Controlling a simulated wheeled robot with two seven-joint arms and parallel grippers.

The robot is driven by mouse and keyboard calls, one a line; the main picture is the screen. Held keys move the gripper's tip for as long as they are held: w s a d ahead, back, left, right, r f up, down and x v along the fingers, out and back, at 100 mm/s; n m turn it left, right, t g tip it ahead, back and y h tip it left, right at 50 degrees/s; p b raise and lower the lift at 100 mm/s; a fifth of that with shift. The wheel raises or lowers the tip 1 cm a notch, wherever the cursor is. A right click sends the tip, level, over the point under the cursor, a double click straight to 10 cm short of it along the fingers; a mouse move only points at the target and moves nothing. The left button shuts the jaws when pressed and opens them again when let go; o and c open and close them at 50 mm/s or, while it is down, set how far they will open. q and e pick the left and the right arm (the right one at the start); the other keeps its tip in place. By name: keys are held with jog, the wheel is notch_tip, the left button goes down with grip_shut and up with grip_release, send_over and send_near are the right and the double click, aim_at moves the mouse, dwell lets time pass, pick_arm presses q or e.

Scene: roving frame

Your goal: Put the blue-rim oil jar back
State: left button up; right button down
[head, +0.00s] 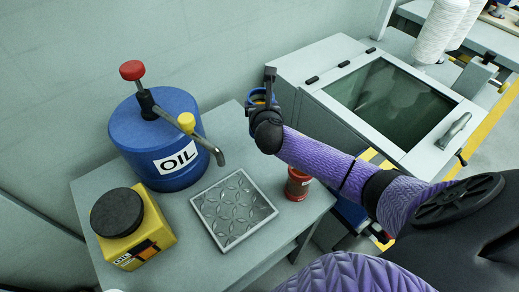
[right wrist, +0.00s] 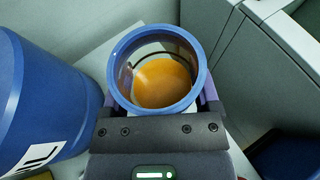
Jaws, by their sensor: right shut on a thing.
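The blue-rim oil jar (right wrist: 156,68) is a clear glass with a thick blue rim and amber oil inside. In the right wrist view I look down into its open top. My right gripper (right wrist: 155,104) is shut on it, one finger on each side. In the head view the jar (head: 257,97) shows only as a bit of blue and amber by my right gripper (head: 264,100), beyond the back right part of the grey table. The gripper hides most of it there, and I cannot tell its height above the surface. My left gripper is not in view.
The grey table (head: 285,222) holds a blue oil can (head: 150,125) with a spout, a yellow oil can (head: 150,235), a square metal tray (head: 200,207) with nothing on it, and a reddish-brown jar (head: 298,185). A grey cabinet with a glass lid (head: 385,100) stands at the right.

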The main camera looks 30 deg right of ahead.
notch_tip(320, 180, down, 6)
jog(key=b, duration=0.3)
jog(key=shift+f, duration=0.25)
notch_tip(320, 180, down, 4)
jog(key=b, duration=0.2)
jog(key=shift+r+b, duration=0.15)
jog(key=shift+b, duration=0.2)
jog(key=shift+r, duration=0.2)
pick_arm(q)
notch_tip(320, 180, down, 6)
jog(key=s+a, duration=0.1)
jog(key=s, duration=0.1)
pick_arm(e)
jog(key=shift+f, duration=0.15)
grip_release()
jog(key=shift+s+r+p, duration=0.1)
jog(key=shift+r+p, duration=0.2)
jog(key=shift+p, duration=0.05)
pick_arm(q)
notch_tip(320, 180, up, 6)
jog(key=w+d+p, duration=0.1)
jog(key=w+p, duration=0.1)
jog(key=p, duration=0.3)
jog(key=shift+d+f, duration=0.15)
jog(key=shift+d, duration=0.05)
pick_arm(e)
jog(key=v, duration=1.1)
jog(key=shift+s+a, duration=0.2)
jog(key=shift+s, duration=0.2)
